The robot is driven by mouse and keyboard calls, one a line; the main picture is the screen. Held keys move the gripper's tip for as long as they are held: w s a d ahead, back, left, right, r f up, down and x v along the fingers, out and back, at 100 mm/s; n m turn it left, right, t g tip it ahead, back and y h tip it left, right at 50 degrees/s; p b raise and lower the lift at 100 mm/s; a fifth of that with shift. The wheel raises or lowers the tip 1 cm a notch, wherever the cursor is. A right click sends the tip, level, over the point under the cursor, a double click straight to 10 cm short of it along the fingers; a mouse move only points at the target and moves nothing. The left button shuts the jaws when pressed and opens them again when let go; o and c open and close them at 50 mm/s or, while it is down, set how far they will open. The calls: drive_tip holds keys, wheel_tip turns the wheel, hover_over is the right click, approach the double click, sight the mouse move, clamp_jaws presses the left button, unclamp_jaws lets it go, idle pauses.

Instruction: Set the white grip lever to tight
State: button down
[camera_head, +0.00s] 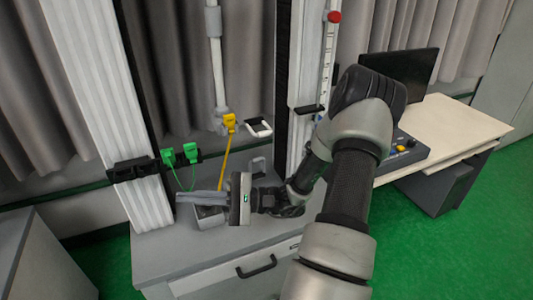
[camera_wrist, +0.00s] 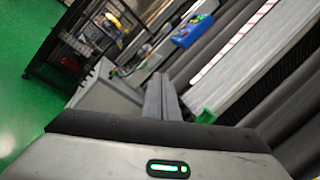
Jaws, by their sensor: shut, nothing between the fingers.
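A small white loop-shaped part (camera_head: 258,127), which looks like the white grip lever, sticks out beside the white pole near the middle of the head view. Its tight or loose setting cannot be read. My gripper (camera_head: 180,198) is shut and empty, its fingers pointing left over the grey cabinet top, below and to the left of the white part. In the wrist view the shut fingers (camera_wrist: 160,82) point away from the camera, and I cannot make out the white part there.
A yellow clip (camera_head: 230,121) on the pole has a yellow strap running down behind my gripper. Green plugs (camera_head: 190,152) sit on a black bar at left. A grey box (camera_head: 210,218) lies under the fingers. A desk (camera_head: 455,128) with a monitor stands at right.

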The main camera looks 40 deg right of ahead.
drive_tip(key=d+f+m+t+h+b, duration=0.1)
drive_tip(key=d+f+m+t+h, duration=0.3)
drive_tip(key=d+m+h, duration=0.3)
drive_tip(key=s+d+f+m+t+h+b, duration=0.1)
drive_tip(key=d+f+m+t+h, duration=0.3)
drive_tip(key=d+m+h, duration=0.4)
drive_tip(key=d+f+m+t+h+b, duration=0.1)
drive_tip(key=d+f+m+t+h, duration=0.3)
drive_tip(key=d+h, duration=0.5)
drive_tip(key=d+m+t, duration=0.2)
drive_tip(key=d+m, duration=0.1)
drive_tip(key=shift+s+m, duration=0.3)
drive_tip(key=s+r+x, duration=0.1)
drive_tip(key=r+x, duration=0.1)
drive_tip(key=x, duration=1)
drive_tip(key=shift+a+r+b, duration=0.2)
drive_tip(key=shift+r+b, duration=0.2)
drive_tip(key=shift+r, duration=0.05)
drive_tip(key=shift+r, duration=0.1)
